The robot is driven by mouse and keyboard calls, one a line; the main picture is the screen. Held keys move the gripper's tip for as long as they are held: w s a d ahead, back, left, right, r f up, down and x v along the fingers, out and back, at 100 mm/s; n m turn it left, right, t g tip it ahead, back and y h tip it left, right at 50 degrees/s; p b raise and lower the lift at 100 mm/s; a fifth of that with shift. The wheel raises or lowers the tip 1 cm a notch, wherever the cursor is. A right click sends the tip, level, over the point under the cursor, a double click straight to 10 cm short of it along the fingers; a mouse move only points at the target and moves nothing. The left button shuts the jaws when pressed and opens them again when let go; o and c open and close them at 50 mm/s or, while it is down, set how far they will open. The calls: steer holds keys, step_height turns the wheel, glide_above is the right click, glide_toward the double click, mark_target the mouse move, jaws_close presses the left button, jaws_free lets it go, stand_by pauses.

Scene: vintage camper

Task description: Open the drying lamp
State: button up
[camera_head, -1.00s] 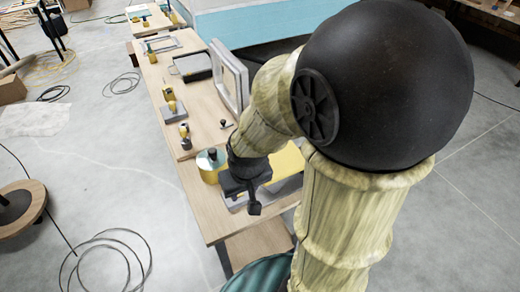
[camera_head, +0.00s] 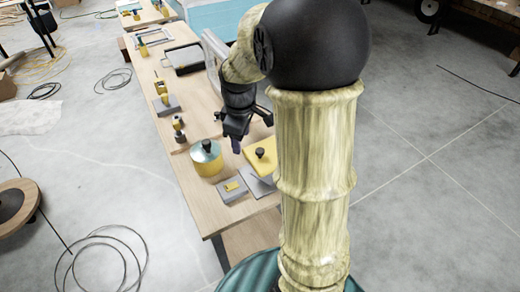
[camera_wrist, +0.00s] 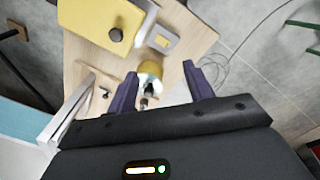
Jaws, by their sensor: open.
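No label marks the drying lamp; a likely candidate is the flat yellow casing (camera_head: 259,166) with a black knob on top, over a grey base, near the table's front end. Its right part is hidden behind my arm in the head view. In the wrist view, the yellow casing (camera_wrist: 88,22) and its black knob (camera_wrist: 115,35) are at upper left, outside my fingers. My gripper (camera_head: 236,143) is open and empty, pointing down behind and left of the casing, apart from the knob. Its two dark purple fingers also show in the wrist view (camera_wrist: 160,90).
A yellow pot with a teal lid (camera_head: 207,158) stands just left of the casing. A small grey block with a yellow patch (camera_head: 231,188) lies in front. Stamps, a tray (camera_head: 184,57) and an upright pale frame (camera_head: 213,58) stand farther back on the wooden table.

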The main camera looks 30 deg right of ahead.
mark_target(260, 150)
steer(key=w+d+r+n+g+b, duration=0.1)
steer(key=w+d+n+b, duration=0.1)
steer(key=w+d+n, duration=0.5)
steer(key=shift+w+d+r+n, duration=0.2)
steer(key=shift+d+r+n, duration=0.05)
steer(key=shift+d+n, duration=0.95)
step_height(260, 150, down, 18)
steer(key=p, duration=0.3)
steer(key=shift+r, duration=0.25)
jaws_close()
